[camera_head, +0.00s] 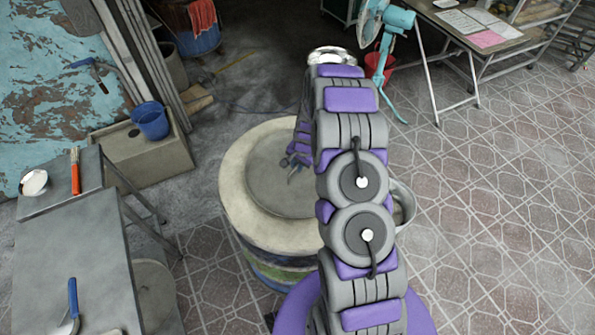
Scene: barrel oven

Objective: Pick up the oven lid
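The round grey oven lid (262,192) lies flat in the top of the barrel oven (237,203), which has a wide pale rim. My arm reaches over the oven from the front and bends down at its far end. My gripper (293,169) points down, just over the middle of the lid. A small dark part at its tip may be the fingers or the lid's handle; I cannot tell which, nor whether they touch. My arm hides the right part of the lid and rim.
A metal table (75,255) with tools stands at the left. A blue bucket (151,121) sits on a concrete basin (140,157) behind it. A metal pot (404,203) is right of the oven. A teal fan (390,50) stands behind.

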